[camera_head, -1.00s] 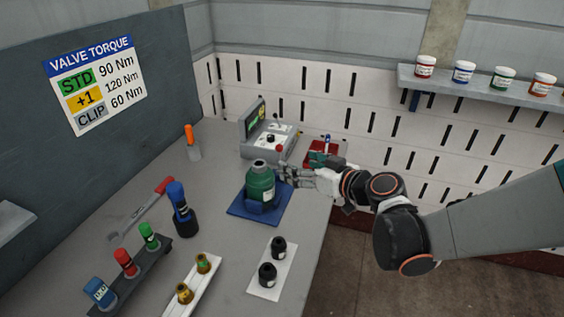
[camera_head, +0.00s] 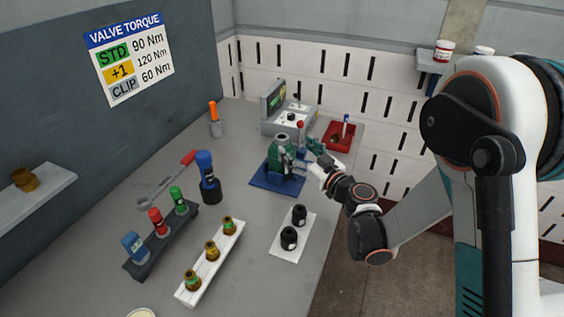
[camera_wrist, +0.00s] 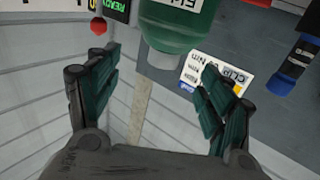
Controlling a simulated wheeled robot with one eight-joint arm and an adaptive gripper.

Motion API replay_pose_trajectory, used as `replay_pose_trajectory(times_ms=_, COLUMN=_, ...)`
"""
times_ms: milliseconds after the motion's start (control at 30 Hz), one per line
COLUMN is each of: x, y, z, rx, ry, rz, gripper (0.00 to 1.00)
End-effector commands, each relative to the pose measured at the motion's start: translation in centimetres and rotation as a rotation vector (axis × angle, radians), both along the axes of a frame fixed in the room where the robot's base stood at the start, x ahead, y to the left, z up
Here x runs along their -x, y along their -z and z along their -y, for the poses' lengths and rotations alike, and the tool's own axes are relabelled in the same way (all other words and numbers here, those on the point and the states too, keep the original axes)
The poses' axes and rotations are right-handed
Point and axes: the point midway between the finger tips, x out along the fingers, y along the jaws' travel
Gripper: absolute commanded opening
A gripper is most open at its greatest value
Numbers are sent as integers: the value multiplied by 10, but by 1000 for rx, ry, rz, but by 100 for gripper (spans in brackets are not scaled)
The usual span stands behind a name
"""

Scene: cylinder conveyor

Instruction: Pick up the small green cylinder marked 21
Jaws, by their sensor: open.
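A small green cylinder (camera_head: 177,199) stands in a dark rack (camera_head: 150,262) at the left of the bench, beside a red one and a blue one. Its marking is too small to read. A larger green bottle (camera_head: 275,165) stands upright on a blue pad (camera_head: 262,182); it also shows in the wrist view (camera_wrist: 172,38), with a white label. My gripper (camera_head: 300,158) is by the right side of this bottle, far from the rack. In the wrist view my gripper (camera_wrist: 160,85) is open with nothing between its fingers. Contact with the bottle cannot be told.
A white tray (camera_head: 215,268) holds brass fittings, and a white plate (camera_head: 283,250) holds two black knobs. A grey console (camera_head: 292,127) and red tray (camera_head: 340,143) are behind.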

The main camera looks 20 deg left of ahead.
Motion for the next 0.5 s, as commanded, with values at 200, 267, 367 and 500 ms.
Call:
replay_pose_trajectory(times_ms=200, x=-13, y=0, z=-18, rx=0, ry=-1, rz=0, gripper=73)
replay_pose_trajectory(times_ms=267, x=-15, y=0, z=-20, rx=0, ry=0, rz=0, gripper=73)
replay_pose_trajectory(times_ms=367, x=-19, y=0, z=-28, rx=0, ry=-1, rz=0, gripper=73)
replay_pose_trajectory(times_ms=500, x=-29, y=0, z=-47, rx=0, ry=-2, rz=0, gripper=73)
